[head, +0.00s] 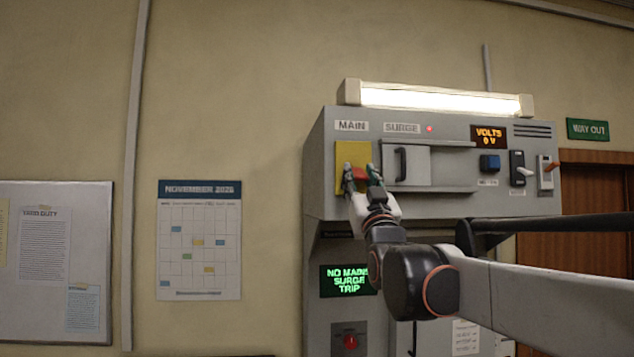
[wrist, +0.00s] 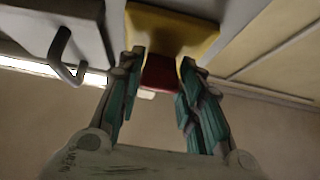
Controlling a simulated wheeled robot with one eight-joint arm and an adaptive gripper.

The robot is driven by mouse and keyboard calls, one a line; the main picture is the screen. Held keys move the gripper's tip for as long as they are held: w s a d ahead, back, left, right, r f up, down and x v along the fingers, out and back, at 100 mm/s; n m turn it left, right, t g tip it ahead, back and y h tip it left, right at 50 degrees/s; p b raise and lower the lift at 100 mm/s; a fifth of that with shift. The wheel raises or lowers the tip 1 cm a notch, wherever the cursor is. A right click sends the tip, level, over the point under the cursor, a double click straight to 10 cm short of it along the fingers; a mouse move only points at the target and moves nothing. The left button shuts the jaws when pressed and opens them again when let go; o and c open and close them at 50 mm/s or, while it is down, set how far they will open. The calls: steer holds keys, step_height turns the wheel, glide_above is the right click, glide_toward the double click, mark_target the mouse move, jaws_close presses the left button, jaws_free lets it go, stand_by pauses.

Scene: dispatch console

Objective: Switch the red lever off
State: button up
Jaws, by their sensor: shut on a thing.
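The red lever (head: 357,174) sits on a yellow plate (head: 353,153) under the MAIN label on the grey console. My gripper (head: 362,178) reaches it from the front right, with its green-padded fingers on either side. It is shut on the lever. The wrist view shows the red lever (wrist: 160,73) between the two fingers, against the yellow plate (wrist: 168,30). The fingers hide part of the lever, and I cannot tell its exact angle. The volts display (head: 488,137) reads 0 V. A green-lettered screen (head: 347,281) reads NO MAIN SURGE TRIP, partly covered by my arm.
Right of the lever is the SURGE cover (head: 418,165) with a dark handle; this handle (wrist: 62,55) is close in the wrist view. A red button (head: 350,341) is below.

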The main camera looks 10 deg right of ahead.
steer(key=o, duration=1.1)
steer(key=shift+c, duration=0.2)
steer(key=v, duration=1.2)
steer(key=shift+f, duration=0.15)
step_height(320, 180, down, 21)
steer(key=s+g+b, duration=0.2)
steer(key=g+b, duration=0.4)
steer(key=b, duration=0.2)
steer(key=s+f+g+b, duration=0.4)
steer(key=s+f, duration=0.3)
steer(key=f, duration=0.8)
steer(key=s+f+g+b, duration=0.4)
steer(key=s+f+b, duration=0.2)
steer(key=f, duration=1)
steer(key=s+f+g+b, duration=0.4)
steer(key=s+f, duration=0.5)
steer(key=f, duration=0.7)
steer(key=shift+s+g+b, duration=0.25)
steer(key=shift+g+b, duration=0.05)
steer(key=shift+b, duration=0.25)
